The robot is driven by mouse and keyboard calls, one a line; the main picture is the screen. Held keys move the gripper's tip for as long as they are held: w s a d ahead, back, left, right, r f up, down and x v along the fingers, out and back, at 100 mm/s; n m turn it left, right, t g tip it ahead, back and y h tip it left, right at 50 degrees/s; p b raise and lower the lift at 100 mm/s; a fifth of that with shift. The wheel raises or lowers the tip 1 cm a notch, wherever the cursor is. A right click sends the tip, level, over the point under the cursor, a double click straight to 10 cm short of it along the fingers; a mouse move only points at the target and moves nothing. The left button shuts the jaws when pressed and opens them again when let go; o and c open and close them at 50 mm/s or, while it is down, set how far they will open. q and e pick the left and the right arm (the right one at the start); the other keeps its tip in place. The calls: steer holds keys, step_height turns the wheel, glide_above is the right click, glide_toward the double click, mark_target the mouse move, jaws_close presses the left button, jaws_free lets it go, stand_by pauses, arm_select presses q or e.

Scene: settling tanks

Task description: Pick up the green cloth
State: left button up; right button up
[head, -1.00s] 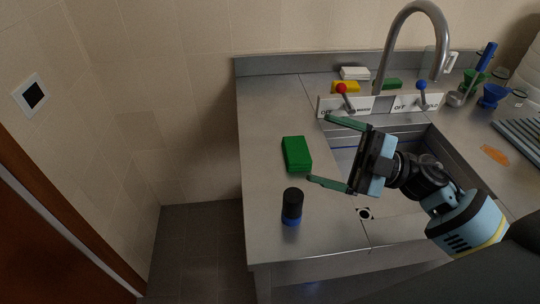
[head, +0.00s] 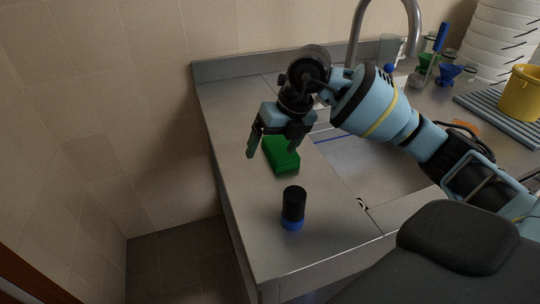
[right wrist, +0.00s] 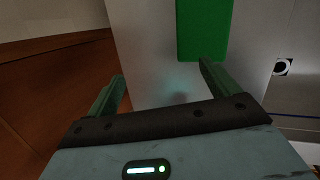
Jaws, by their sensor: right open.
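The green cloth (head: 284,160) is a folded block lying on the steel counter, left of the sink. It also shows at the top of the right wrist view (right wrist: 204,28). My left gripper is not in view.
A black bottle with a blue base (head: 293,208) stands on the counter in front of the cloth. The sink (head: 375,170) is to the right. A yellow bucket (head: 521,94) and a ribbed grey-blue rack (head: 500,118) are farther right. The counter's left edge is close.

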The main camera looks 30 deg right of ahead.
mark_target(280, 147)
steer(key=w+d+h, duration=0.1)
steer(key=d+r+h, duration=0.1)
steer(key=d, duration=0.1)
steer(key=w+d+r+m+h, duration=0.1)
steer(key=d, duration=0.1)
steer(key=shift+w+d+t+h+b, duration=0.1)
steer(key=shift+w+t+h+b, duration=0.2)
steer(key=shift+w+b, duration=0.05)
steer(key=shift+a+x, duration=0.15)
steer(key=shift+x, duration=1.8)
steer(key=shift+a+x, duration=0.1)
steer(key=shift+x, duration=1.85)
steer(key=shift+s, duration=0.1)
steer(key=c, duration=1.1)
